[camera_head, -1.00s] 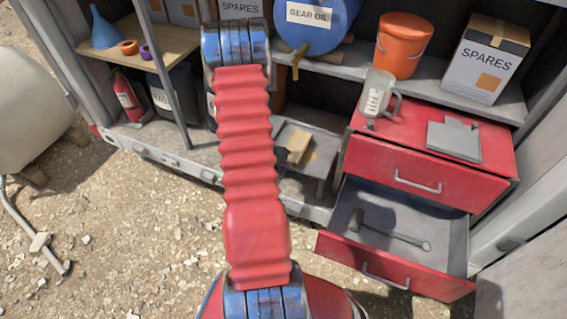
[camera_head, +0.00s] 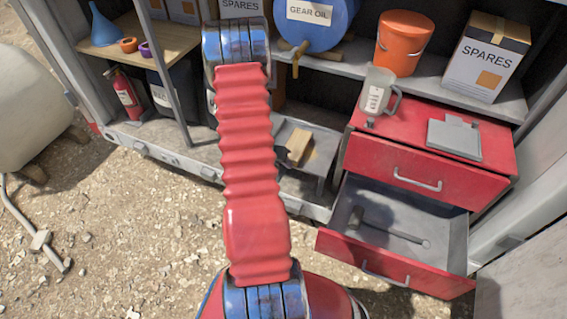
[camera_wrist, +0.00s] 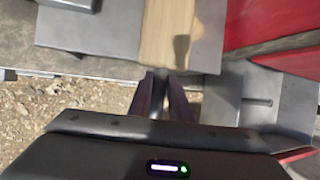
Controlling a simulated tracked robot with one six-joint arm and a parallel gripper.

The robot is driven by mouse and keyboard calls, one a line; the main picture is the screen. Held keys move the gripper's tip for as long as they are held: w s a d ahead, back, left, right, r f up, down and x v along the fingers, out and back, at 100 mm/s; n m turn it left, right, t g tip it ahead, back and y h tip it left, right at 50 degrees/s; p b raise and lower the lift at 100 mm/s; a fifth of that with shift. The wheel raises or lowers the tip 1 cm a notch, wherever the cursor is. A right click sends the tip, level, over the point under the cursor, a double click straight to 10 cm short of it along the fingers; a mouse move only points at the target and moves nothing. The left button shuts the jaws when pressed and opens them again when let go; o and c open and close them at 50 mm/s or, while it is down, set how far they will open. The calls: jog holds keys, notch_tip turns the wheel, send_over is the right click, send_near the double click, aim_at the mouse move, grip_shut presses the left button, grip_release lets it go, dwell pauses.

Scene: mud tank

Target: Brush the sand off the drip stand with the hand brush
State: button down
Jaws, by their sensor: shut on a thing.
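The drip stand (camera_head: 318,178) is a low grey metal stand under the shelf, just right of my red arm in the head view. My gripper is hidden in the head view.
A red drawer cabinet (camera_head: 375,158) stands to the right, its lower drawer (camera_head: 330,245) pulled out with a long-handled tool (camera_head: 385,230) inside. A jug (camera_head: 377,95) stands on top. A blue gear oil barrel (camera_head: 320,25) is above the stand. Gravel ground is open at left.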

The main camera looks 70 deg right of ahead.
jog(key=shift+f, duration=0.5)
jog(key=shift+s, duration=0.15)
jog(key=shift+s+a+r, duration=0.1)
jog(key=shift+s+a, duration=0.05)
jog(key=shift+s, duration=1.5)
jog(key=shift+s+a, duration=0.2)
jog(key=shift+s, duration=1.6)
